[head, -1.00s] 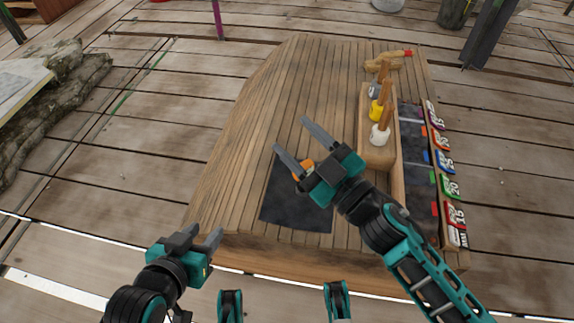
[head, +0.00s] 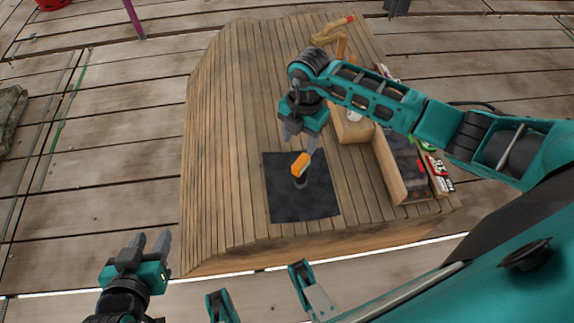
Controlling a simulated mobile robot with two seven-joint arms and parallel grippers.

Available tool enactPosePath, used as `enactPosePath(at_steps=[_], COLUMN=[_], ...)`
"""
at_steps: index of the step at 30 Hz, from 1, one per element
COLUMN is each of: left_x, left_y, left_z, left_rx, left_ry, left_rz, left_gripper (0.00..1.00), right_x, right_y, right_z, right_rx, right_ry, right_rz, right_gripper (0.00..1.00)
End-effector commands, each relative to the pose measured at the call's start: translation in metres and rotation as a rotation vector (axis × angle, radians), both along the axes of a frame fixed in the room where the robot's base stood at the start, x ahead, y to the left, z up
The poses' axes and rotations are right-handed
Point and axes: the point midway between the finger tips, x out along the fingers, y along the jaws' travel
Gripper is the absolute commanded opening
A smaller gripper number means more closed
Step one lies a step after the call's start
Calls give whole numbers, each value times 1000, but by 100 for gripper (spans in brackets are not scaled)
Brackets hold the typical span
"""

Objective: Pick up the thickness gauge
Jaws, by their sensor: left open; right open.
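A small orange-topped object (head: 300,163) with a grey lower part stands on the dark mat (head: 283,204). It seems to be the thickness gauge, but it is too small to be sure. My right gripper (head: 299,146) is open and points down just above and behind it. One fingertip comes close to the orange top; I cannot tell whether they touch. My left gripper (head: 151,241) is open and empty, low at the left, off the front left corner of the wooden table.
The slatted wooden table (head: 222,130) is clear on its left side. A wooden holder (head: 353,131) is partly hidden behind my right arm. A tray (head: 391,172) and numbered coloured tags (head: 438,170) lie at the right. A red-tipped wooden tool (head: 333,31) lies at the back.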

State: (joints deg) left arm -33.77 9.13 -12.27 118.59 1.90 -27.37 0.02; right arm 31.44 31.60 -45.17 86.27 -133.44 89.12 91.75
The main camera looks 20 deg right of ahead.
Motion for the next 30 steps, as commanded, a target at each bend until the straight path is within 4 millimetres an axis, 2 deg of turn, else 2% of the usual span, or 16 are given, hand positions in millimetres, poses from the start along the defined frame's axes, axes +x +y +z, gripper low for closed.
enactPosePath(at_steps=[2, 5, 13, 20, 27, 30], left_x=[-1, -1, -2, -2, -3, -3], left_y=[0, 0, -2, -3, -5, -6], left_z=[0, -4, -22, -28, -46, -47], left_rx=[1, 0, -8, -13, -14, -15], left_ry=[1, 1, 6, 8, 15, 23], left_rz=[-1, 0, 5, 8, 4, 0], left_gripper=[43, 43, 43, 43, 43, 43], right_x=[3, 4, 3, 3, 12, 11], right_y=[-13, -18, -17, -17, -17, -17], right_z=[2, -7, -58, -76, -111, -122], right_rx=[-54, -76, -72, -70, -69, -69], right_ry=[1, 4, 4, 2, 3, 3], right_rz=[-23, -34, -32, -31, -32, -33], right_gripper=[57, 57, 57, 57, 57, 57])
